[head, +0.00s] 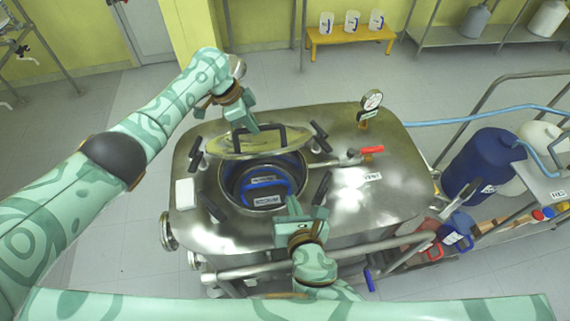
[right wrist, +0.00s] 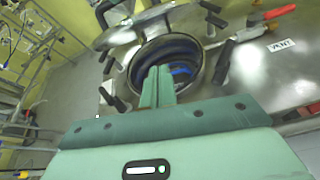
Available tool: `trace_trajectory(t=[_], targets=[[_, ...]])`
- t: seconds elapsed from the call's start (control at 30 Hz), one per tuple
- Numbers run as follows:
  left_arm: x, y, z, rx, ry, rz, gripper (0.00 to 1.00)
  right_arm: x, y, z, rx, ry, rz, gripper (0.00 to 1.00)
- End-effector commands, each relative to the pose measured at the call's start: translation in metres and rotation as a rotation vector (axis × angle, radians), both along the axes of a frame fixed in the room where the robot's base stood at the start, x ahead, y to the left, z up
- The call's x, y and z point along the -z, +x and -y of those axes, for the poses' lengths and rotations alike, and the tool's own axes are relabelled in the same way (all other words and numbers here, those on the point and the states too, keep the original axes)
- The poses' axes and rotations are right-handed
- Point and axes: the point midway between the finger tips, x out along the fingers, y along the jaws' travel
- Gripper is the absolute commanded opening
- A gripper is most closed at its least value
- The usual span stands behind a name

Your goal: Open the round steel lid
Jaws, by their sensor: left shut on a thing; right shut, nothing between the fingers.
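The round steel lid (head: 232,146) stands tilted up at the back of the round opening of the steel vessel (head: 385,190). My left gripper (head: 248,127) is shut on that handle; the lid also shows in the right wrist view (right wrist: 150,17). The opening (head: 229,181) is uncovered, and inside it shows a blue handle (head: 265,183) with a label. My right gripper (head: 294,207) is shut and empty, in front of the opening; its fingers also show in the right wrist view (right wrist: 158,85).
Several black clamp knobs (head: 320,130) stand around the opening. A red-handled valve (head: 371,150) and a gauge (head: 371,101) are on the vessel top. A rail (head: 390,243) runs along the front. A blue drum (head: 484,163) and hose (head: 470,119) are at the right.

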Motion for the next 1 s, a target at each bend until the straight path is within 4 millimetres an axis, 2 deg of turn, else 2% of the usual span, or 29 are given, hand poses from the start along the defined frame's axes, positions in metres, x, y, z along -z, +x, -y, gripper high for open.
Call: trace_trajectory(t=[0.1,0.27,0.73,0.83,1.0], targets=[[0.004,0.0,-0.005,-0.007,0.011,-0.001,0.0,0.002,0.001,0.004,-0.028,-0.128,0.027,0.0],[0.004,0.0,-0.005,-0.007,0.011,-0.001,0.0,0.006,0.011,0.003,-0.042,-0.169,0.034,0.0],[0.004,0.0,-0.005,-0.007,0.011,-0.001,0.0,0.04,0.096,-0.014,-0.042,-0.165,0.031,0.0],[0.004,0.0,-0.005,-0.007,0.011,-0.001,0.0,0.024,0.104,-0.016,-0.04,-0.16,0.033,0.0],[0.004,0.0,-0.006,-0.007,0.011,-0.001,0.0,0.011,0.113,-0.018,-0.042,-0.161,0.031,0.0]])
